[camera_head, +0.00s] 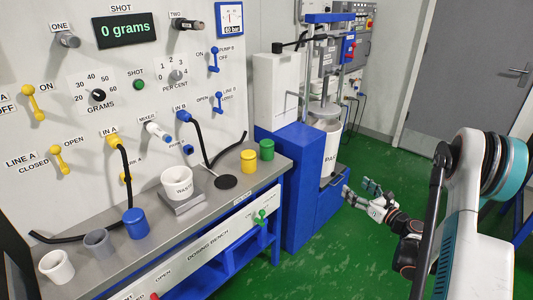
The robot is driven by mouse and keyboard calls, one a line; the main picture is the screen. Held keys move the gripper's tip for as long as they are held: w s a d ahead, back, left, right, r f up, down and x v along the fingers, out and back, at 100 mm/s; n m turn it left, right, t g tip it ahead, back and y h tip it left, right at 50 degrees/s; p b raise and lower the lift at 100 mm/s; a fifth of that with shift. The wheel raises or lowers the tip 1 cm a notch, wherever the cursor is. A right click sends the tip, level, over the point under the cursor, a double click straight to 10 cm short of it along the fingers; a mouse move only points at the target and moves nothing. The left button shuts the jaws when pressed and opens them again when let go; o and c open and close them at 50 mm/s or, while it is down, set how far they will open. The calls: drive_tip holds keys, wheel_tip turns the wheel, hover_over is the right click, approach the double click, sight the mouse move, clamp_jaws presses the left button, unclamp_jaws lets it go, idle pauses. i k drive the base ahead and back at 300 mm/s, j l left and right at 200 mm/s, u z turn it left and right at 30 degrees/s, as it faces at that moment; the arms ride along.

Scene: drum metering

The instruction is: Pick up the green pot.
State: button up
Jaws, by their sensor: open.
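The green pot (266,150) is a small upright cylinder. It stands on the back right end of the grey bench top (205,212), just right of the yellow pot (248,161). My gripper (357,189) is open and shows nothing between its fingers. It is out over the green floor, right of the bench and of the blue drum frame, well apart from the green pot.
A blue pot (134,222), a grey pot (97,243) and a white pot (56,266) stand left on the bench. A white cup (177,182) sits on a scale. Black hoses hang over the bench. The blue frame (298,185) stands between gripper and bench.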

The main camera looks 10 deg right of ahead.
sight(266, 145)
drive_tip(key=i+j, duration=0.3)
drive_tip(key=j, duration=0.15)
drive_tip(key=i+j, duration=0.25)
drive_tip(key=j, duration=0.2)
drive_tip(key=i+j, duration=0.3)
drive_tip(key=j, duration=0.15)
drive_tip(key=l+z, duration=0.05)
